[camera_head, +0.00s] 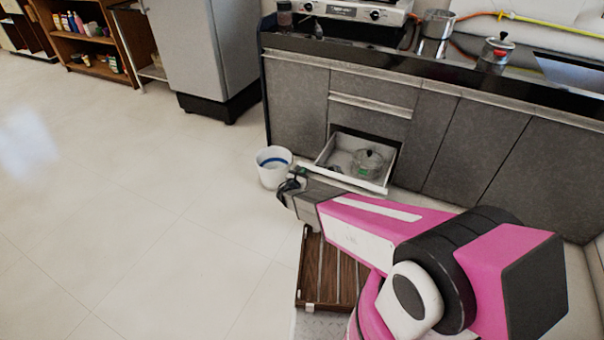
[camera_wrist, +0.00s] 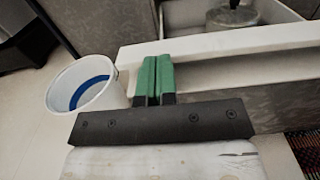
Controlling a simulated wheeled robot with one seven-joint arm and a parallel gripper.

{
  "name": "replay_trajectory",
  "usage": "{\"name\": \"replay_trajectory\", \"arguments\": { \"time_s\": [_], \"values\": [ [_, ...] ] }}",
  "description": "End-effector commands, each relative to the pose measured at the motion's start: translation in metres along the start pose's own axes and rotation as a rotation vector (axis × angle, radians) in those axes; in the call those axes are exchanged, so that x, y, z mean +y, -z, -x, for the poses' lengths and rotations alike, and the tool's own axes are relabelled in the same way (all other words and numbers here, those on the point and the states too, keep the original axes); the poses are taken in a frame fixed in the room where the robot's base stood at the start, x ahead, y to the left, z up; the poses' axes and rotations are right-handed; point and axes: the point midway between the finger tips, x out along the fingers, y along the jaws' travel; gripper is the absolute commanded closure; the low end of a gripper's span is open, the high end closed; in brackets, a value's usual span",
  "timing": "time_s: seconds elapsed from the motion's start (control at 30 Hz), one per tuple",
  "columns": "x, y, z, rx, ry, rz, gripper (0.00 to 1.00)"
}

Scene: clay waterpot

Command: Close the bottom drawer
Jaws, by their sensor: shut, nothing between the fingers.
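The bottom drawer (camera_head: 328,152) stands pulled out from the grey cabinet in the head view. It holds a lidded glass pot (camera_head: 367,162). In the wrist view the drawer's pale front edge (camera_wrist: 250,50) runs across the middle, with part of the pot (camera_wrist: 234,14) behind it. My gripper (camera_head: 288,186) is in front of the drawer, toward its left side. Its green fingertips (camera_wrist: 154,78) are together with nothing between them, and they overlap the drawer front in the wrist view. I cannot tell whether they touch it.
A white bucket (camera_head: 272,166) with a blue band stands on the floor just left of the drawer, close to my gripper. A brown slatted wooden item (camera_head: 318,268) lies below my arm. A fridge (camera_head: 205,50) stands at the back left. The floor at left is clear.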

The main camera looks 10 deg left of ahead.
Motion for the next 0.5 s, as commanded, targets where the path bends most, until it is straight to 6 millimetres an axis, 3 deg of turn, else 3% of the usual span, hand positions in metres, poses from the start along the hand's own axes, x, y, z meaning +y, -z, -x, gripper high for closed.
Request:
{"name": "replay_trajectory", "arguments": {
  "time_s": [0.27,0.5],
  "values": [
    [0.001,0.002,-0.053,-0.002,0.003,-0.001,1.0],
    [0.002,0.002,-0.12,-0.002,0.003,0.0,1.0]
  ]
}}
